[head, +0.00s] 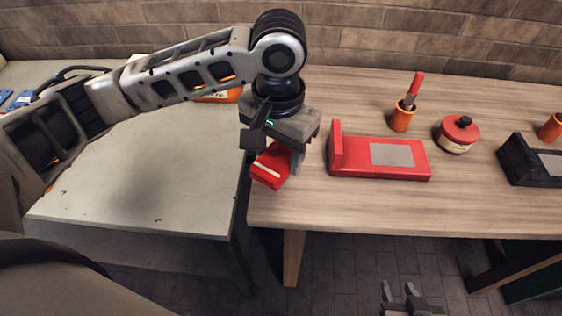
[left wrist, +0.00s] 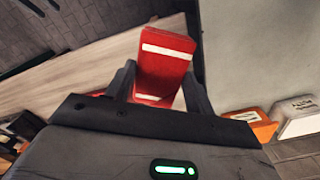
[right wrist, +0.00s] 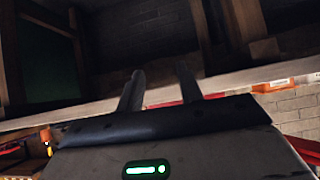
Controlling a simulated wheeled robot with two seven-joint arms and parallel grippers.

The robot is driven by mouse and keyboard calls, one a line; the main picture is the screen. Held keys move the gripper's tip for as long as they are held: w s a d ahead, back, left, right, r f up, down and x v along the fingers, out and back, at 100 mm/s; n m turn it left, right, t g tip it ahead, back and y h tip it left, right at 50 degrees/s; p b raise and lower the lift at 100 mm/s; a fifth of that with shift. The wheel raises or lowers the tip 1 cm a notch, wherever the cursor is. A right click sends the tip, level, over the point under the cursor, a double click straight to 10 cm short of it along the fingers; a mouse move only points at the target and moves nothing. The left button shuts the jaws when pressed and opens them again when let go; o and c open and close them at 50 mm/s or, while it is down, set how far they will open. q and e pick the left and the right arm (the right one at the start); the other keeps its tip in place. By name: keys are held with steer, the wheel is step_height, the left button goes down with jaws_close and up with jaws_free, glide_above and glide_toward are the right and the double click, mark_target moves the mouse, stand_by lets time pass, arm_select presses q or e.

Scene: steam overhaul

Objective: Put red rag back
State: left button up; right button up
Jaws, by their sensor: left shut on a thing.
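My left gripper (head: 284,165) is shut on a folded red rag (head: 270,168) with a pale stripe. It holds the rag over the left end of the wooden table, by the gap to the pale table. In the left wrist view the rag (left wrist: 162,62) sits between both fingers and shows two white stripes. A red tray-like stand (head: 345,167) with a grey plate on it lies just right of the gripper, apart from the rag. My right gripper (head: 408,295) is open and empty, low in front of the wooden table; its parted fingers show in the right wrist view (right wrist: 158,88).
An orange cup (head: 401,120) with a red-handled tool, a red lidded pot (head: 457,134) and a black stand (head: 530,160) are on the wooden table (head: 300,218). The pale table (head: 140,185) at left is mostly clear. An orange thing (head: 220,96) lies behind my left arm.

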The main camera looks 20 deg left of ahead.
arm_select(q)
steer(key=s+d+f+m+b, duration=0.1)
steer(key=s+d+f+m, duration=0.15)
steer(key=d, duration=0.35)
steer(key=shift+m, duration=0.25)
steer(key=w+a+f, duration=0.2)
steer(key=w, duration=0.1)
steer(key=w+a+f, duration=0.2)
steer(key=w+f, duration=0.1)
steer(key=w, duration=0.1)
steer(key=w+a+f, duration=0.2)
steer(key=w+f, duration=0.1)
steer(key=shift+w+b, duration=0.35)
steer(key=shift+w, duration=0.05)
steer(key=shift+w+a+f, duration=0.1)
steer(key=shift+f, duration=0.05)
steer(key=f, duration=0.3)
steer(key=shift+w+a, duration=0.15)
steer(key=shift+w, duration=0.1)
steer(key=shift+f, duration=0.3)
arm_select(e)
steer(key=shift+s+a+f, duration=0.15)
steer(key=shift+s+f, duration=0.15)
arm_select(q)
steer(key=shift+f, duration=0.1)
steer(key=o, duration=0.9)
